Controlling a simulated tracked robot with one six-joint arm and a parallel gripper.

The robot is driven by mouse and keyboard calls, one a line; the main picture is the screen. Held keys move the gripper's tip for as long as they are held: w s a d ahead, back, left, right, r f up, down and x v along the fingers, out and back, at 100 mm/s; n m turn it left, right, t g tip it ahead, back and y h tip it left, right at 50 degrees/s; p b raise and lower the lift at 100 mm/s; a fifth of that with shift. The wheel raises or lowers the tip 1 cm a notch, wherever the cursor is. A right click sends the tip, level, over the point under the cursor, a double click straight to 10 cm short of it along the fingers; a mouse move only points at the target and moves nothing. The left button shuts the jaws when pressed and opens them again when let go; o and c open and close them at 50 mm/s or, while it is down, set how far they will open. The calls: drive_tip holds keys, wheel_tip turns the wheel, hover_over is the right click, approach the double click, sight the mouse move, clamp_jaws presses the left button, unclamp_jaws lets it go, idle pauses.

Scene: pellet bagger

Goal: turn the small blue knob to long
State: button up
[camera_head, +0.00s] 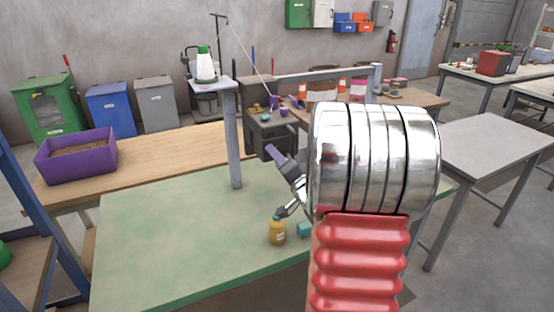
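The grey bagging machine (270,132) stands beyond the green-topped table, with small coloured parts on its top. A small teal-blue part (265,118) sits on that top near purple parts (274,102). It may be the small blue knob, but it is too small to read a pointer or any "long" mark. My gripper (286,166) is just in front of the machine, below and right of the teal-blue part. A purple piece shows at its end. My large silver arm joint hides most of the gripper, so its opening and any grip cannot be made out.
The green table (170,240) is mostly clear on the left. A purple bin (77,155) stands on the wooden bench.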

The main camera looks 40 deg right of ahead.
drive_tip(key=v, duration=1.3)
drive_tip(key=shift+s, duration=0.35)
drive_tip(key=shift+w+a, duration=0.1)
